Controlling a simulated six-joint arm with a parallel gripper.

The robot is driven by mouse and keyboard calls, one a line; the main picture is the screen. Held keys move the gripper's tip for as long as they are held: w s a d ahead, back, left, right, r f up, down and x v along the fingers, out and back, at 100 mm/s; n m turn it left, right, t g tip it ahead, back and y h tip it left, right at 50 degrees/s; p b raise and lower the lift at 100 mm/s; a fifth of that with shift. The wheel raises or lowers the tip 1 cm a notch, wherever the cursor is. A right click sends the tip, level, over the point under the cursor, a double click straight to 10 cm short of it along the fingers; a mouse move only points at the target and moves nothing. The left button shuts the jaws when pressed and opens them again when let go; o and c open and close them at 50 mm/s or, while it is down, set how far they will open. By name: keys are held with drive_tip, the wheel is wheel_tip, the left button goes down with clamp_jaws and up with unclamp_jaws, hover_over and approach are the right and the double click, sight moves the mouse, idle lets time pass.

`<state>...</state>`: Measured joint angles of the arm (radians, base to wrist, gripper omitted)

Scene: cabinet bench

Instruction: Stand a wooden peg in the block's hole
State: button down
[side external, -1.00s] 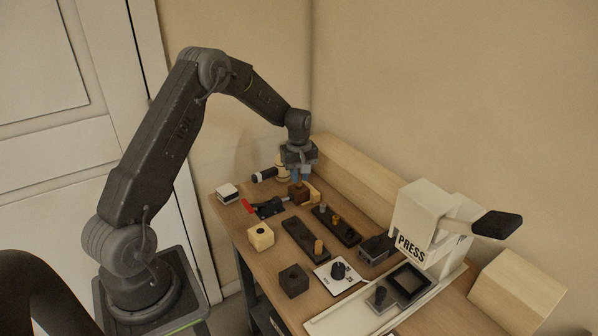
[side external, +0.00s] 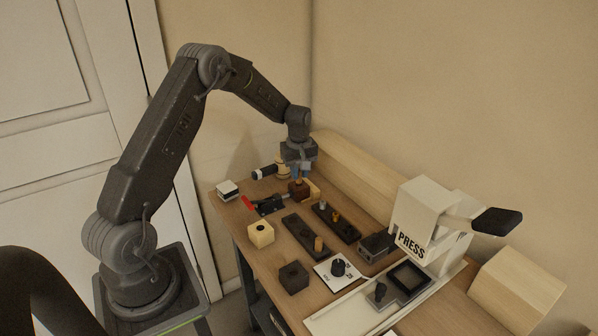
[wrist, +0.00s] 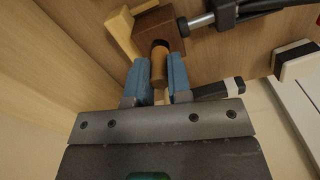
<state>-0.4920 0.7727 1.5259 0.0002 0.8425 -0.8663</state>
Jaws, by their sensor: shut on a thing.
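A brown block (side external: 299,191) stands at the far end of the bench, and it also shows at the top of the wrist view (wrist: 153,25). A dark hole shows in its face there. My gripper (wrist: 161,72), with blue fingers, is shut on a wooden peg (wrist: 159,66). In the side view my gripper (side external: 300,176) points down right above the block. The peg lines up with the hole, and its far end is at the hole's mouth. I cannot tell how deep it reaches inside.
A red-handled clamp (side external: 265,206) has its rod at the block. A pale block with a hole (side external: 260,234), a dark block (side external: 293,278), dark racks with pegs (side external: 305,238) and a white press (side external: 425,215) stand nearer. A wooden beam (side external: 350,172) runs along the wall.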

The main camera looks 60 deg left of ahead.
drive_tip(key=shift+f, duration=1.1)
idle(1.1)
drive_tip(key=c, duration=1)
unclamp_jaws()
drive_tip(key=shift+o, duration=1)
drive_tip(key=shift+r, duration=0.15)
drive_tip(key=shift+r, duration=3.4)
